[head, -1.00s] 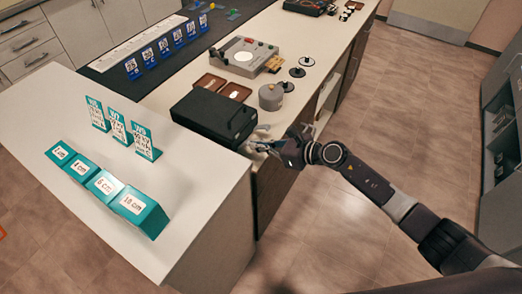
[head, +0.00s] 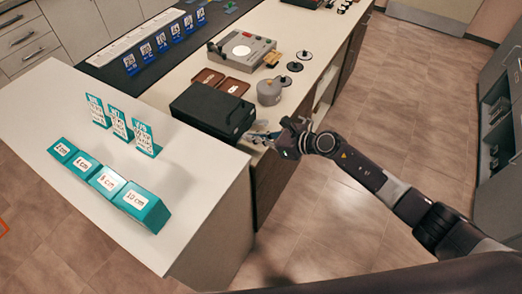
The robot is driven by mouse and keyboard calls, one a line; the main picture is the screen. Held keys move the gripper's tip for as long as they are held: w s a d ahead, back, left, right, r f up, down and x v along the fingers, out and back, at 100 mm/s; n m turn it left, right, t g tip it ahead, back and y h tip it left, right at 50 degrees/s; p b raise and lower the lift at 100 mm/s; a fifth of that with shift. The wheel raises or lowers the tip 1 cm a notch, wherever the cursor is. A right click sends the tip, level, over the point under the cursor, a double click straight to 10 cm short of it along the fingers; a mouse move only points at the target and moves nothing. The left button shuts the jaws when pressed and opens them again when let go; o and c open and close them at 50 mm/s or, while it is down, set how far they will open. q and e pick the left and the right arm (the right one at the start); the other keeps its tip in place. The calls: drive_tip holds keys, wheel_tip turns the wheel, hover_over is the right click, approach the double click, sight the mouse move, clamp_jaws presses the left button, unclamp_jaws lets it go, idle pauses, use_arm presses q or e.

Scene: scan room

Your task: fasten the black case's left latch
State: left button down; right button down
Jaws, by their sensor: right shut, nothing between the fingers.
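The black case (head: 208,107) lies closed on the white counter in the head view, near the corner where the two counter runs meet. Its front side with the handle faces right, toward my right gripper. My right gripper (head: 254,137) is shut and empty, close to the case's near front corner at the counter's edge. I cannot tell whether its fingertips touch the case. The left latch is too small to make out, and the gripper partly covers that area. My left gripper is not in view.
A grey canister (head: 269,92), black discs (head: 294,67) and brown trays (head: 233,87) stand behind the case. A grey device (head: 242,51) is farther back. Teal blocks (head: 143,206) and teal cards (head: 145,139) stand on the near counter. The floor to the right is open.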

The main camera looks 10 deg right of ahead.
drive_tip(key=shift+w+a+r+p, duration=0.3)
drive_tip(key=shift+w+a+r, duration=0.1)
drive_tip(key=shift+a+r, duration=0.2)
idle(0.6)
drive_tip(key=shift+r, duration=0.1)
drive_tip(key=shift+r+p, duration=0.7)
drive_tip(key=shift+p, duration=0.05)
drive_tip(key=shift+d, duration=0.1)
